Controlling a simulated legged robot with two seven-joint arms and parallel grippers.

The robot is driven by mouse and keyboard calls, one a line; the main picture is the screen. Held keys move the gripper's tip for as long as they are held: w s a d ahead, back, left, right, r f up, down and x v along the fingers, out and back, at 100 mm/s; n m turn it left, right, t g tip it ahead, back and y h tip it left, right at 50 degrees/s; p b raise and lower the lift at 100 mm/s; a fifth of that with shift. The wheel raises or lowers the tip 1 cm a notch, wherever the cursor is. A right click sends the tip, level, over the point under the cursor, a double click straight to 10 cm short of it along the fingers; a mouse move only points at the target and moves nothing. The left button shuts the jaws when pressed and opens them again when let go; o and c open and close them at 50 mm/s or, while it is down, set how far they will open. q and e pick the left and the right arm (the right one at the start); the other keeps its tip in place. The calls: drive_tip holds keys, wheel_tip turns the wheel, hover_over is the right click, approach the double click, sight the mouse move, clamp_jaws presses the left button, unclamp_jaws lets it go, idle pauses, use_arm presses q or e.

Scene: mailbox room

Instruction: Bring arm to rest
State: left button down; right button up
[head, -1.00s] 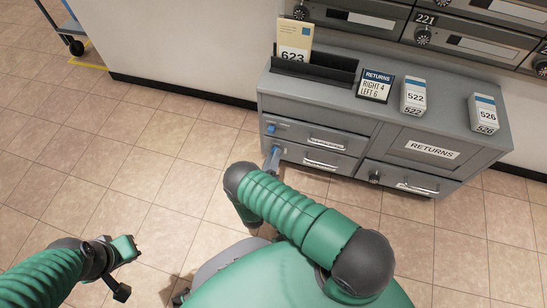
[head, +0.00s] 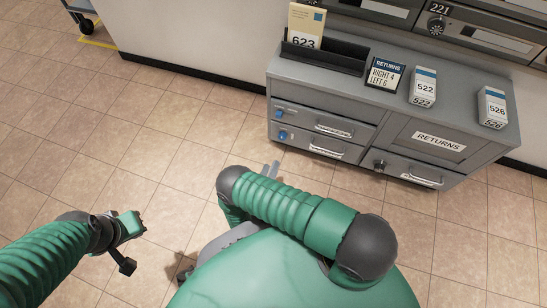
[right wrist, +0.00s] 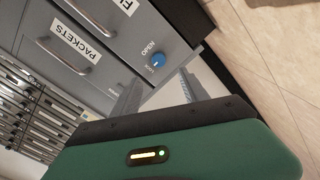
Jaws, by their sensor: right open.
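My right arm is folded across the front of my body in the head view. My right gripper (head: 271,170) shows only its grey fingertips past the arm, over the floor in front of the cabinet. In the right wrist view its two fingers (right wrist: 160,92) are apart with nothing between them, facing the cabinet's lower drawers and a blue knob (right wrist: 158,60). My left gripper (head: 128,240) is at the lower left of the head view, above bare floor. Its fingers are too small to read.
The grey returns cabinet (head: 300,85) stands against the wall with drawers and blue knobs (head: 281,134). On top are a 623 card (head: 306,22), a returns sign (head: 384,74) and two boxes, 522 (head: 423,85) and 526 (head: 492,105). A cart (head: 83,10) stands far left. Tiled floor between is clear.

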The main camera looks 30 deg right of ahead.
drive_tip(key=shift+s, duration=0.1)
idle(0.3)
drive_tip(key=w+a+r+m+g+y+p, duration=0.1)
drive_tip(key=w+a+r+y+p, duration=0.3)
drive_tip(key=w+r, duration=0.45)
drive_tip(key=w+a+r+m+g+y+p, duration=0.1)
drive_tip(key=w+a+r+y+p, duration=0.25)
drive_tip(key=w+r+y, duration=0.4)
drive_tip(key=s+r+g+y+p, duration=0.15)
drive_tip(key=s+r, duration=0.25)
drive_tip(key=r, duration=0.4)
drive_tip(key=s+r+g+y+p, duration=0.1)
drive_tip(key=s+r+g+p, duration=0.15)
drive_tip(key=r, duration=0.55)
drive_tip(key=s+d+r+g+p, duration=0.1)
drive_tip(key=s+d+r, duration=0.25)
drive_tip(key=s, duration=0.45)
drive_tip(key=s+d+r+g+p, duration=0.15)
drive_tip(key=s+r, duration=0.25)
drive_tip(key=s, duration=0.4)
wheel_tip(320, 180, up, 38)
drive_tip(key=s+p, duration=0.1)
drive_tip(key=p, duration=3.6)
drive_tip(key=shift+d+g, duration=0.15)
drive_tip(key=shift+g, duration=0.2)
drive_tip(key=shift+r, duration=0.1)
